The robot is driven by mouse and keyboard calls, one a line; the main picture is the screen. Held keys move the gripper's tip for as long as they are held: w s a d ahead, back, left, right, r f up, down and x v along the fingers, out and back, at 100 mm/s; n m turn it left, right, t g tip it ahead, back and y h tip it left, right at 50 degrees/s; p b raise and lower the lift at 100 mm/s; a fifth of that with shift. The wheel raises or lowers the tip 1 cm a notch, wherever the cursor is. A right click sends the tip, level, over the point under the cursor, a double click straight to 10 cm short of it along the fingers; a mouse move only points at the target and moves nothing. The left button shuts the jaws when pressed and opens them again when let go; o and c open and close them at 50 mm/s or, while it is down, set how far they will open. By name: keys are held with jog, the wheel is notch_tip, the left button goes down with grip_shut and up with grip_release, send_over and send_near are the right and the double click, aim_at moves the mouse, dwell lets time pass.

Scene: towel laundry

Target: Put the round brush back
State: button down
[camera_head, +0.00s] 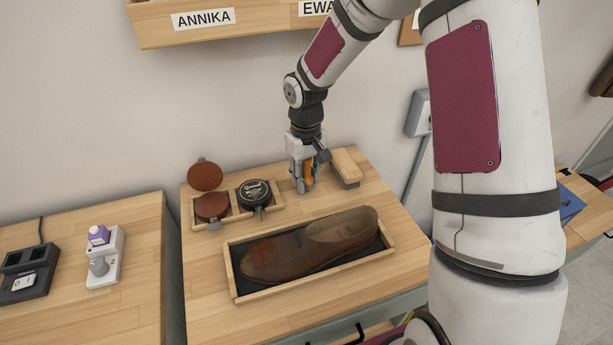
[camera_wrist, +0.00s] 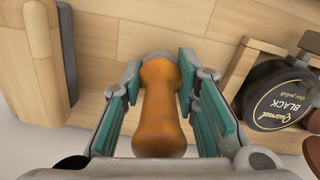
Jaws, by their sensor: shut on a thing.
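My gripper (camera_head: 303,178) points down over the back of the wooden table, between the black polish tin and a long wooden brush. In the wrist view my gripper (camera_wrist: 160,105) has its teal finger pads on either side of an orange-brown wooden handle, the round brush (camera_wrist: 160,112). It is shut on this handle. The handle also shows as a small orange patch between the fingers in the head view (camera_head: 311,170). The brush's far end is hidden or too small to make out, so I cannot tell whether it touches the table.
A brown shoe (camera_head: 310,246) lies in a wooden tray (camera_head: 312,285) in front. A two-part holder (camera_head: 236,217) with an open brown tin (camera_head: 212,206) and the black polish tin (camera_head: 254,194) stands left. The long brush (camera_head: 346,166) lies close on the right.

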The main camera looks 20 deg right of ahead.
jog(key=shift+f, duration=0.1)
jog(key=c, duration=1.2)
grip_release()
jog(key=shift+c, duration=0.2)
notch_tip(320, 180, up, 8)
jog(key=shift+w+f, duration=0.1)
jog(key=shift+f, duration=0.1)
jog(key=s+r+m+t+h, duration=0.1)
jog(key=s+r+t, duration=0.1)
jog(key=s+r, duration=1.1)
jog(key=s+r+m+t+y, duration=0.1)
jog(key=s+r+t, duration=0.2)
jog(key=s, duration=1.1)
jog(key=shift+s+d+r, duration=0.15)
jog(key=shift+r, duration=0.6)
